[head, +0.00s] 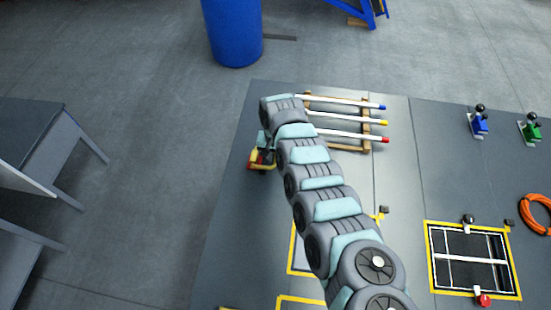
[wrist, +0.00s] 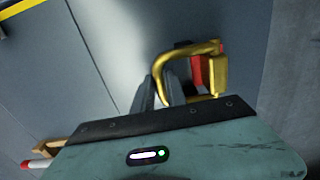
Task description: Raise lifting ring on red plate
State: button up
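The gold lifting ring (wrist: 188,50) is a thick curved bar in the wrist view, joined to a gold block at its right. A small part of the red plate (wrist: 197,70) shows behind it. In the head view the red and yellow fitting (head: 261,160) sits near the left edge of the deck, partly hidden by my arm. My gripper (wrist: 160,84) has its dark fingertips close together at the left side of the ring. They overlap the ring in the picture; whether they grip it I cannot tell. The fingertips are hidden in the head view.
A wooden rack (head: 366,125) with coloured-tip rods lies right of my wrist. Blue (head: 479,124) and green (head: 530,129) fittings, an orange coil (head: 535,213) and a yellow-framed hatch (head: 431,258) are further right. A blue barrel (head: 233,32) stands behind.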

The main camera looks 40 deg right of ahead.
grip_shut()
jog(key=r+p, duration=0.3)
jog(key=shift+w+a, duration=0.2)
jog(key=shift+w+a+r+p, duration=0.2)
jog(key=shift+w+r+p, duration=0.1)
jog(key=shift+r, duration=0.15)
jog(key=shift+w+a+r+p, duration=0.15)
jog(key=shift+r+p, duration=0.2)
jog(key=shift+r, duration=0.05)
jog(key=shift+w+a+r+p, duration=0.2)
jog(key=shift+w+r+p, duration=0.1)
jog(key=shift+r, duration=0.15)
